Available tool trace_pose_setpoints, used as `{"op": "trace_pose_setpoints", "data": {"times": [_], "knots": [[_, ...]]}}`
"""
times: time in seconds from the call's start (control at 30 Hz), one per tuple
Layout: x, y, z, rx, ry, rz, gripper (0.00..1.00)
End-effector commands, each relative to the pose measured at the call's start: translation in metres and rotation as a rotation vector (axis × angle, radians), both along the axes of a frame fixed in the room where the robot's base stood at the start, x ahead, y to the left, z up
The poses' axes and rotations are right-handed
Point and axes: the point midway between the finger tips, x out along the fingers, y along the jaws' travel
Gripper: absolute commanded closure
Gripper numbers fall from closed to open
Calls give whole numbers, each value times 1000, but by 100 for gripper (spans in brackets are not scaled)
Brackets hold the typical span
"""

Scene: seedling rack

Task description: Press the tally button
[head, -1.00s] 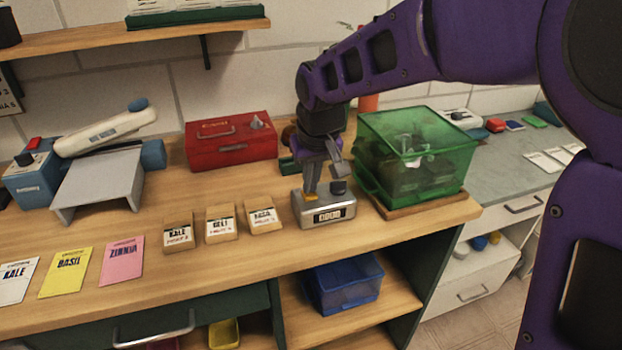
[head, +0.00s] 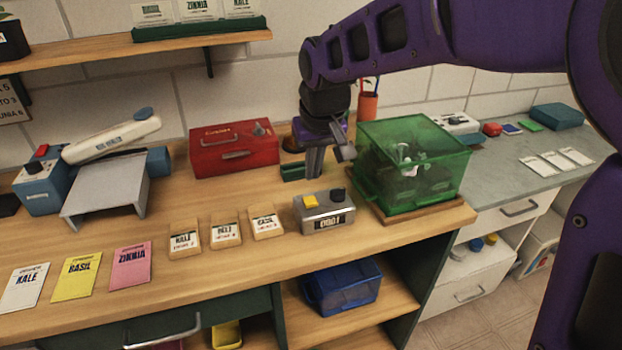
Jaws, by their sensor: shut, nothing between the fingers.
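The tally counter (head: 325,213) is a small silver-grey box on the wooden bench. It has a yellow button (head: 311,202) on its left top, a dark knob (head: 338,194) on its right top and a front display that appears to read 0001. My gripper (head: 315,174) is shut and empty, pointing down. In the picture it is just above and behind the counter, apart from the button, which is in full view.
A green translucent box (head: 411,166) stands close right of the counter. A red metal box (head: 233,147) is behind left. Three small labelled packets (head: 226,232) lie to the left. The bench front (head: 240,262) is clear.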

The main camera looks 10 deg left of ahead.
Motion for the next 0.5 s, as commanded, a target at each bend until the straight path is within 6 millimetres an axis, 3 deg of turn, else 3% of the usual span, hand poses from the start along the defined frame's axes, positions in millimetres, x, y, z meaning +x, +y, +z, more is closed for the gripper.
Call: {"op": "trace_pose_setpoints", "data": {"times": [0.03, 0.2, 0.5], "knots": [[-2, -2, 14, 1, -4, -2, 100], [-10, -6, 44, 2, -5, 0, 100], [-16, -9, 64, 3, -2, -1, 100]]}}
